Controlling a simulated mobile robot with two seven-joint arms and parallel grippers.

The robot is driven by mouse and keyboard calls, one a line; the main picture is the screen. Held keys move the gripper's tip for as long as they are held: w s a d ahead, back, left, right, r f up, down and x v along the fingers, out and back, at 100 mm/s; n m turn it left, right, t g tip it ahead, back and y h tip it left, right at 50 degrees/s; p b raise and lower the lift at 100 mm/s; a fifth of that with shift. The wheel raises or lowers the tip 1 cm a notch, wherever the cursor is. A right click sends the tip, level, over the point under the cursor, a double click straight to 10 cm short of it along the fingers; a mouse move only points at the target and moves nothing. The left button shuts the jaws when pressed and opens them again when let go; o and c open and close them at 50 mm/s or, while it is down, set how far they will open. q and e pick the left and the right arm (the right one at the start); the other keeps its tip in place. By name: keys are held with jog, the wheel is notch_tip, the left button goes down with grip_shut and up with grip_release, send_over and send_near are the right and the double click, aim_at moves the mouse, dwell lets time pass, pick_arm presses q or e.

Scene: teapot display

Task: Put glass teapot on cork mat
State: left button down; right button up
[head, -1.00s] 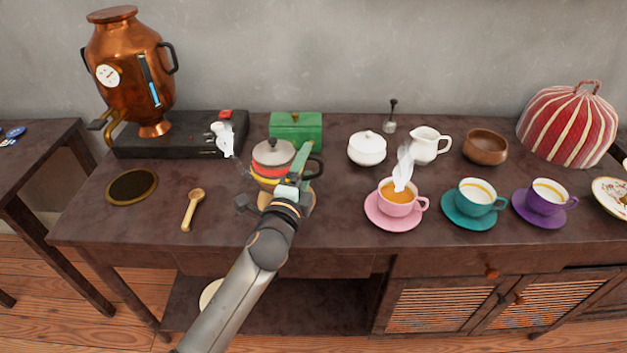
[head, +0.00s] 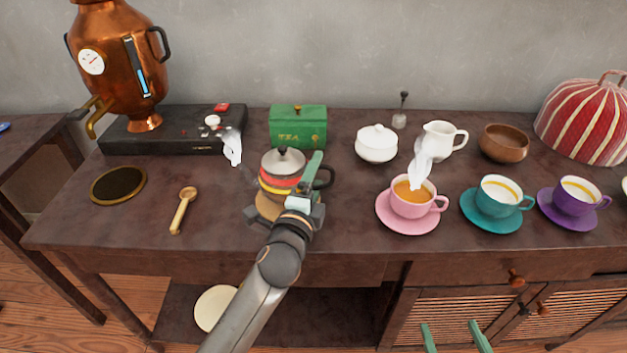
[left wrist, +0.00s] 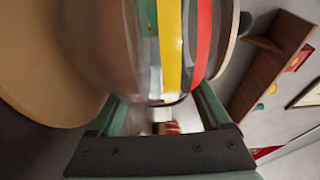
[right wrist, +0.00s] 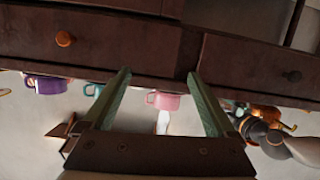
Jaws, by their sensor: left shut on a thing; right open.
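The glass teapot (head: 280,183) has yellow and red bands, a grey lid and a dark handle on its right. My left gripper (head: 309,182) is shut on it at the handle side. The teapot looks upright. The round tan cork mat (head: 267,208) shows below and in front of it, partly hidden by the teapot and gripper. In the left wrist view the teapot (left wrist: 172,45) fills the middle, close beside the mat (left wrist: 45,60); I cannot tell whether they touch. My right gripper (head: 455,338) is open and empty, low in front of the table.
A wooden spoon (head: 182,211) and a dark round gold-rimmed plate (head: 118,185) lie left. A green tea box (head: 298,128) stands behind the teapot. A pink cup (head: 413,203) on its saucer stands right. Steam rises near the black burner (head: 165,147). Bare tabletop lies around the mat.

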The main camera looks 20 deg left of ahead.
jog(key=shift+n+t+y, duration=0.3)
jog(key=shift+t, duration=0.6)
jog(key=shift+w+a+r, duration=0.1)
jog(key=shift+w+r, duration=0.1)
jog(key=shift+r, duration=0.45)
jog(key=shift+w+a+r, duration=0.1)
jog(key=shift+w+r, duration=0.15)
jog(key=shift+r, duration=0.4)
jog(key=shift+w+r, duration=0.2)
jog(key=shift+r, duration=0.45)
pick_arm(q)
jog(key=shift+f+b, duration=0.2)
jog(key=shift+b, duration=0.1)
pick_arm(e)
jog(key=shift+r, duration=0.25)
pick_arm(q)
jog(key=shift+c, duration=0.5)
grip_release()
jog(key=shift+f, duration=0.2)
pick_arm(e)
jog(key=shift+r, duration=0.15)
pick_arm(q)
jog(key=shift+r, duration=0.15)
